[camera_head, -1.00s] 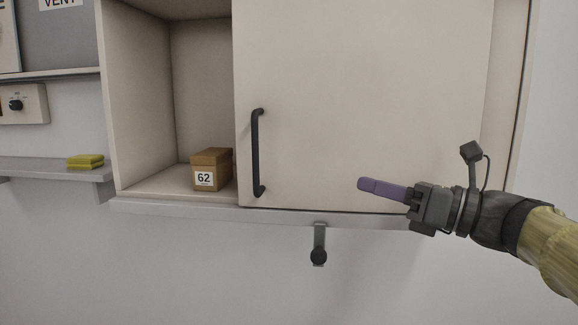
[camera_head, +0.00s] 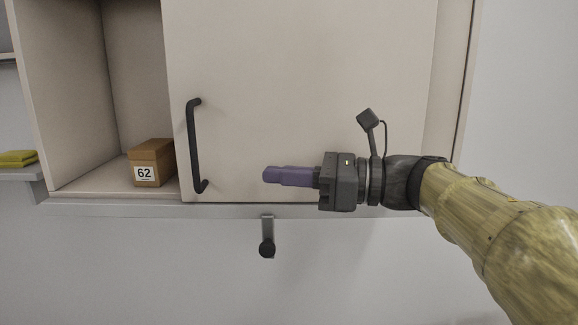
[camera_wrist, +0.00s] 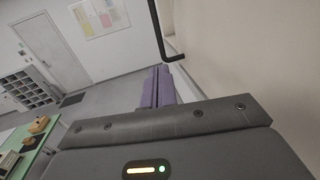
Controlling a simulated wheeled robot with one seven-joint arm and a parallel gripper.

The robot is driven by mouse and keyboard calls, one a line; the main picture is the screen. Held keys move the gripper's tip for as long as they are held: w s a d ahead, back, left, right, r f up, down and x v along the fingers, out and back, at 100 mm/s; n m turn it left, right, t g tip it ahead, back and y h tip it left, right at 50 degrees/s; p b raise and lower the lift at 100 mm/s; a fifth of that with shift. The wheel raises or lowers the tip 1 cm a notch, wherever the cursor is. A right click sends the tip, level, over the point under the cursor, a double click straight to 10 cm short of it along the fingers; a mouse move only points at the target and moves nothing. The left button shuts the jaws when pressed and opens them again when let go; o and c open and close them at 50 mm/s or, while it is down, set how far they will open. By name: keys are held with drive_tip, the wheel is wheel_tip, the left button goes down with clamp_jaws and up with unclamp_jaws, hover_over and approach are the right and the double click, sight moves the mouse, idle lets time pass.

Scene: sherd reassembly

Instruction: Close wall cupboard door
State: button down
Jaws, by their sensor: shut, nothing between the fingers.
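The wall cupboard (camera_head: 75,197) has a pale sliding-type door panel (camera_head: 310,70) in front of its right part, and its left part stands open. A black bar handle (camera_head: 194,145) is upright near the door's left edge. The handle also shows at the top of the wrist view (camera_wrist: 158,32). My gripper (camera_head: 266,175) has purple fingers, shut with nothing between them. It points left, in front of the door's lower part, to the right of the handle and apart from it. In the wrist view the purple fingers (camera_wrist: 157,80) lie together beside the pale door surface.
A brown box labelled 62 (camera_head: 152,163) sits inside the open left part. A dark hook (camera_head: 267,238) hangs below the cupboard. A yellow sponge (camera_head: 18,158) lies on a shelf at far left. The wrist view shows a green-topped table (camera_wrist: 30,150) across the room.

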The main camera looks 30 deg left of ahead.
sight(198, 168)
drive_tip(key=p+x, duration=0.5)
drive_tip(key=x, duration=0.4)
drive_tip(key=shift+a+r, duration=0.1)
drive_tip(key=shift+a, duration=0.15)
drive_tip(key=shift+s+a+p, duration=0.15)
drive_tip(key=shift+a+p, duration=0.2)
drive_tip(key=shift+a, duration=0.05)
